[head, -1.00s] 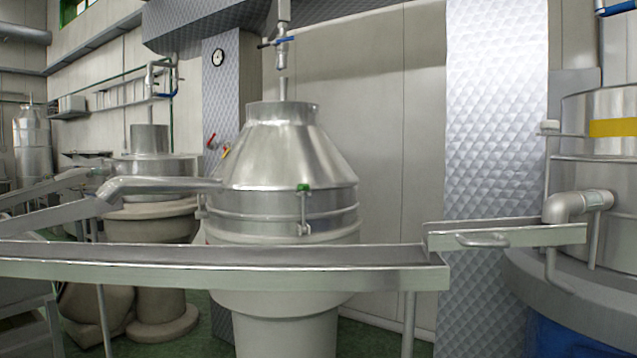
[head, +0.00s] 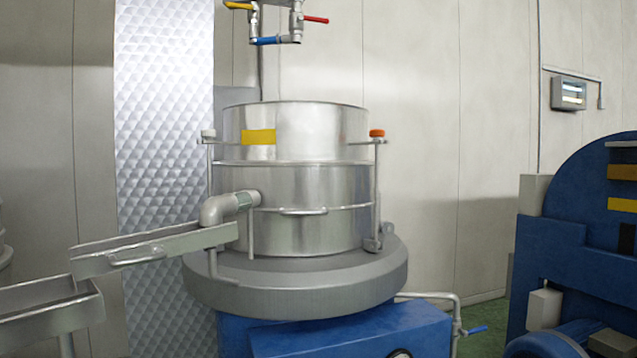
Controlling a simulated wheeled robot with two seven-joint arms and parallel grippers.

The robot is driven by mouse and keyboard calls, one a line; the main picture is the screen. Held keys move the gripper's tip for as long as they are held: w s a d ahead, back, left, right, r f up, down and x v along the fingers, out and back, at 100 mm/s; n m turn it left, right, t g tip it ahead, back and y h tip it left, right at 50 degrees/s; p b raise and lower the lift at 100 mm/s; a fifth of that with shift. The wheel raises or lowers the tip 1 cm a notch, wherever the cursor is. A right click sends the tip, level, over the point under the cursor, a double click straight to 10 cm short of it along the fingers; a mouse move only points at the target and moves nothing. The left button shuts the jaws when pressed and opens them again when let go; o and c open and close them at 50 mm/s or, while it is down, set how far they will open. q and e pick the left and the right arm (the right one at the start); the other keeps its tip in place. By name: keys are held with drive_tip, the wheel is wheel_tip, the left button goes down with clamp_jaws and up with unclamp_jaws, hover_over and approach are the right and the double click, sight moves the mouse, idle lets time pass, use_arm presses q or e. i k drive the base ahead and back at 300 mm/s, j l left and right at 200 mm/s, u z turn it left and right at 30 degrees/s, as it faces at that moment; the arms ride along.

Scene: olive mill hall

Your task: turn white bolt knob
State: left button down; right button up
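A white bolt knob (head: 208,133) sits on top of a thin upright rod at the left side of a steel drum (head: 295,180). An orange knob (head: 377,133) tops a similar rod on the drum's right side. The drum stands on a round grey base (head: 300,290) over a blue cabinet. Neither of my grippers is in the head view.
A steel chute (head: 150,250) and a trough (head: 50,308) extend to the left in front of the drum. A blue machine (head: 575,235) stands at the right. A pipe with a blue valve handle (head: 476,330) sticks out low right. Valves with coloured handles (head: 275,40) hang above the drum.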

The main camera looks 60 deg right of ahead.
sight(208, 134)
drive_tip(key=z, duration=1.5)
